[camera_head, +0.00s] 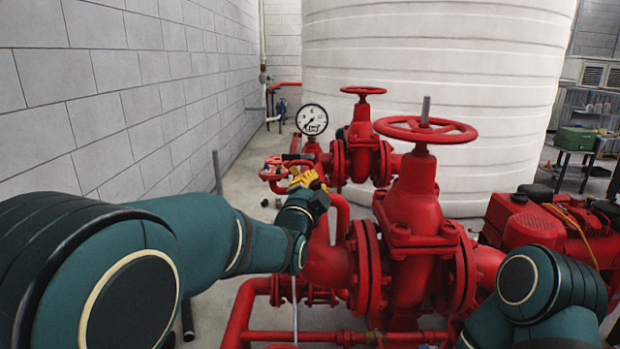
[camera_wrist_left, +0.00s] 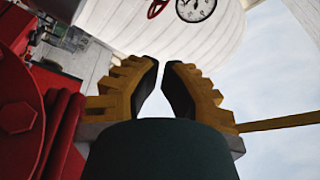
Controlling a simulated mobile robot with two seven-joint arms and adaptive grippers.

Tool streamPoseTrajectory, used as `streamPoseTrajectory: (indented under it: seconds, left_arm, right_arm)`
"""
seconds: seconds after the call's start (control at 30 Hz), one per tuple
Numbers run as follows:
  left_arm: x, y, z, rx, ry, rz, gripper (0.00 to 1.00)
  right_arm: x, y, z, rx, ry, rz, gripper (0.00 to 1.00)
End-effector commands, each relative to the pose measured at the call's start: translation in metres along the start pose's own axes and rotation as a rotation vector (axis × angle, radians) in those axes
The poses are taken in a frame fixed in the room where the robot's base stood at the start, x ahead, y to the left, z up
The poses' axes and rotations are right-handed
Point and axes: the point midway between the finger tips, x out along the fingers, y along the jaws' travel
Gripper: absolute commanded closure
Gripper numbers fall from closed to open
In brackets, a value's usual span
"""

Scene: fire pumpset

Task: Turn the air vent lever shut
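My left gripper (camera_head: 306,179) has yellow fingers and is beside the red pipework, below the pressure gauge in the head view. In the left wrist view its fingertips (camera_wrist_left: 160,66) lean towards each other with a narrow gap and nothing visible between them. A small dark bar (camera_head: 297,157) shows just above the gripper in the head view; I cannot tell whether it is the air vent lever. A thin yellow bar (camera_wrist_left: 280,122) runs off to the right in the left wrist view; I cannot tell what it belongs to. My right gripper is out of view.
The pressure gauge (camera_head: 312,119) stands above and behind the gripper. A large red gate valve (camera_head: 412,210) with a handwheel (camera_head: 450,131) is to the right, and a smaller handwheel (camera_head: 363,91) is behind. A block wall (camera_head: 110,90) is on the left, a white tank (camera_head: 480,85) behind.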

Motion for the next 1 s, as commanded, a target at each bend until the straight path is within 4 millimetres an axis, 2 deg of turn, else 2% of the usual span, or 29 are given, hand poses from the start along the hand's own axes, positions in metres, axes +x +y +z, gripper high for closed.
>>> streamPoseTrajectory:
  seconds: [0.3, 0.6, 0.8, 1.0]
  left_arm:
    - [0.051, 0.001, 0.001, 0.006, -0.001, 0.000, 1.00]
    - [0.089, 0.001, 0.003, 0.005, -0.002, 0.001, 1.00]
    - [0.078, 0.002, 0.030, 0.004, -0.005, 0.002, 1.00]
    - [0.074, 0.001, 0.038, 0.003, -0.002, 0.001, 1.00]
  right_arm:
    - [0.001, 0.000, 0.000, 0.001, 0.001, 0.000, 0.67]
    - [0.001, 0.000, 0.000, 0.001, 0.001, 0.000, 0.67]
    - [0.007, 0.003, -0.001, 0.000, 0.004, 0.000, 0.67]
    - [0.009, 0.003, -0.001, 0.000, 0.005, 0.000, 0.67]
